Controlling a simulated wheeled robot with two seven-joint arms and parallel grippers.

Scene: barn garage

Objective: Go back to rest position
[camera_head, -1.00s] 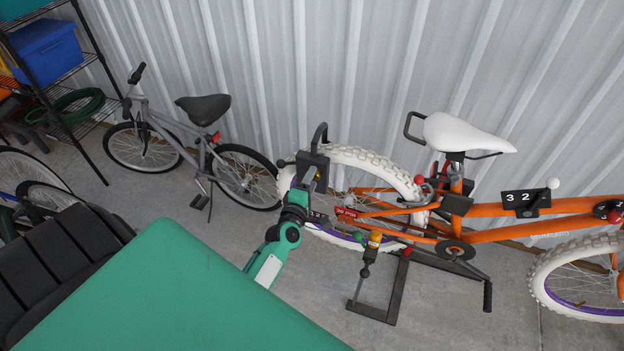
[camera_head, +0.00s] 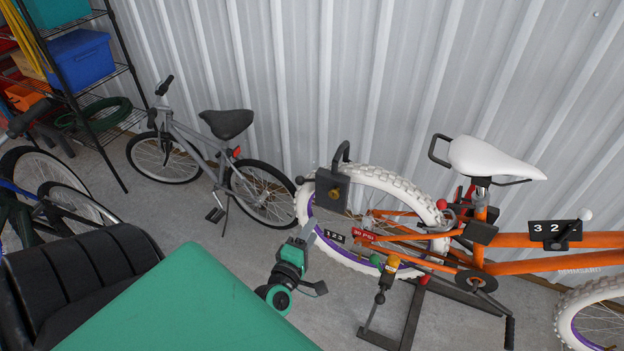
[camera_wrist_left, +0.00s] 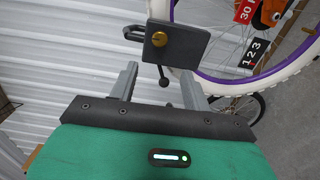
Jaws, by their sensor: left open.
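My left gripper (camera_head: 306,232) is open and empty, below and apart from a dark box with a brass knob and a curved handle (camera_head: 332,190). The box sits at the left side of the white rear tyre (camera_head: 388,181) of an orange bike (camera_head: 545,240). In the left wrist view my gripper's two fingers (camera_wrist_left: 158,80) stand apart, with the box (camera_wrist_left: 178,47) beyond them. My right gripper is not in view.
The orange bike's rear is on a dark stand (camera_head: 412,320). A grey bike (camera_head: 205,150) leans near the corrugated wall. A wire shelf (camera_head: 92,98) with a blue bin (camera_head: 80,57) is at the left. Concrete floor is open between the bikes.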

